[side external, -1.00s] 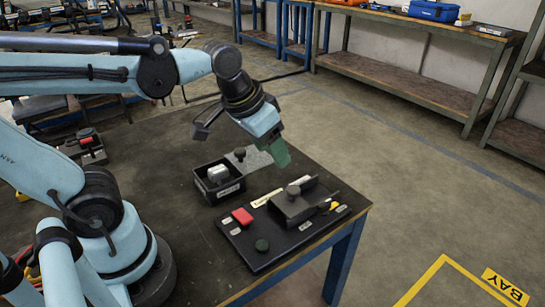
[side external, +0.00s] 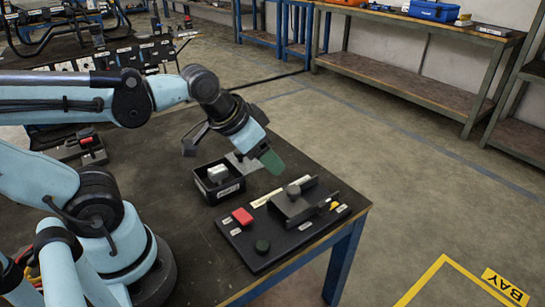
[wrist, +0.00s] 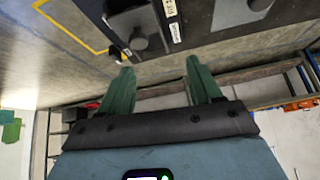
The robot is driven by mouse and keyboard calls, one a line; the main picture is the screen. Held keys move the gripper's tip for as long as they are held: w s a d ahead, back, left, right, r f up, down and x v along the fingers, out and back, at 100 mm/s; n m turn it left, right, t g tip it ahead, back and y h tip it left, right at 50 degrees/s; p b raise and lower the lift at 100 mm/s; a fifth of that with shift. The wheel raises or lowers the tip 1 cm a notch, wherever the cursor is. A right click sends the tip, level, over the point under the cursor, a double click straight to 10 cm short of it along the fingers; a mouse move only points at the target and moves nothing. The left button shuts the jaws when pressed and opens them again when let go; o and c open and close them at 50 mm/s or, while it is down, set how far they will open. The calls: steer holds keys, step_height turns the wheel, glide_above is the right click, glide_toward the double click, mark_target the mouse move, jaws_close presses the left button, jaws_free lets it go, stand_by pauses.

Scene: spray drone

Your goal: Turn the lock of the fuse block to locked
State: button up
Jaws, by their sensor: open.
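The fuse block is a dark board (side external: 262,258) at the table's near right corner. A grey block (side external: 293,207) with a round knob (side external: 293,190) on top sits on it. A small yellow-orange part (side external: 334,205) is at the grey block's right end.
A black bin (side external: 232,192) holding a pale object (side external: 217,174) stands left of the board. The table's right edge is close to the board. A workbench (side external: 420,45) stands across the floor.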

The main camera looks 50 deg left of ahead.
steer(key=w+d+r+m+g, duration=0.3)
steer(key=w+d+m, duration=0.1)
steer(key=m, duration=0.4)
steer(key=m+g, duration=0.4)
steer(key=m, duration=0.5)
glide_toward(325, 202)
step_height(325, 202, down, 9)
steer(key=shift+s+d, duration=0.1)
steer(key=shift+s, duration=0.05)
steer(key=c, duration=1)
steer(key=shift+c, duration=0.2)
